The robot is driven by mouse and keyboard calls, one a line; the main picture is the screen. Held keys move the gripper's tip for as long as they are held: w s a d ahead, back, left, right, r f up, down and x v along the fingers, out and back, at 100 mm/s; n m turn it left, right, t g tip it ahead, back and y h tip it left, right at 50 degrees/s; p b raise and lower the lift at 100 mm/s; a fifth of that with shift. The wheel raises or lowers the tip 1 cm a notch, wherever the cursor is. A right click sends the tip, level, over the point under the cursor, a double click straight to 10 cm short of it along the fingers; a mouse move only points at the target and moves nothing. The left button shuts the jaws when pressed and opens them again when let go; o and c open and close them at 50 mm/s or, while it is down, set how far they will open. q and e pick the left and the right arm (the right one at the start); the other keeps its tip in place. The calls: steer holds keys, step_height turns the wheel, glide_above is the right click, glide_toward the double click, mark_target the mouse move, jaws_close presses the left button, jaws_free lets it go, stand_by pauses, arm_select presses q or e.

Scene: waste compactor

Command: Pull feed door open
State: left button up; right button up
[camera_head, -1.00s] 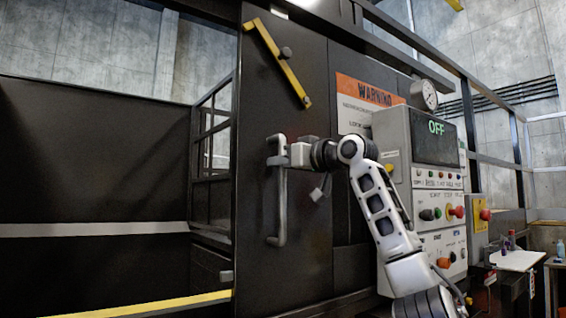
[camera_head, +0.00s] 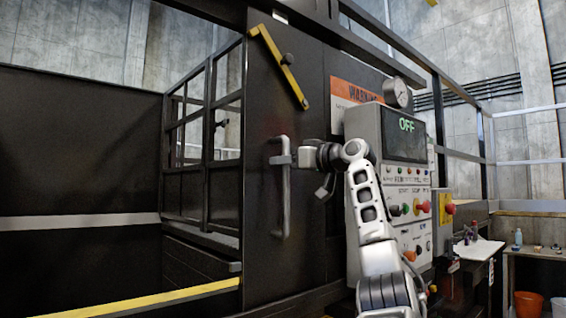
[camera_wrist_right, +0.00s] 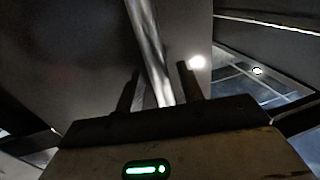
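The feed door (camera_head: 262,200) is a tall dark panel with a slanted yellow bar (camera_head: 278,65) near its top. Its grey vertical handle (camera_head: 286,205) stands out from the panel. My right gripper (camera_head: 284,159) is at the upper part of the handle, reaching it from the right. In the right wrist view, the shiny handle bar (camera_wrist_right: 150,50) runs between the two dark fingers (camera_wrist_right: 163,92), which are close on either side of it. The contact itself is too dark to see clearly. My left gripper is not in view.
Dark railings (camera_head: 205,130) show left of the door. A yellow-edged ledge (camera_head: 150,300) runs along the lower left.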

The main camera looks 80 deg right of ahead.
arm_select(q)
steer(key=b, duration=0.1)
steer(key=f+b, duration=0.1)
steer(key=b, duration=0.1)
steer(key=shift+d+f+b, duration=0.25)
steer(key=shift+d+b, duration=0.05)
arm_select(e)
steer(key=v, duration=1.6)
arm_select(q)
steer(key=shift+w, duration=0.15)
arm_select(e)
steer(key=shift+w, duration=0.1)
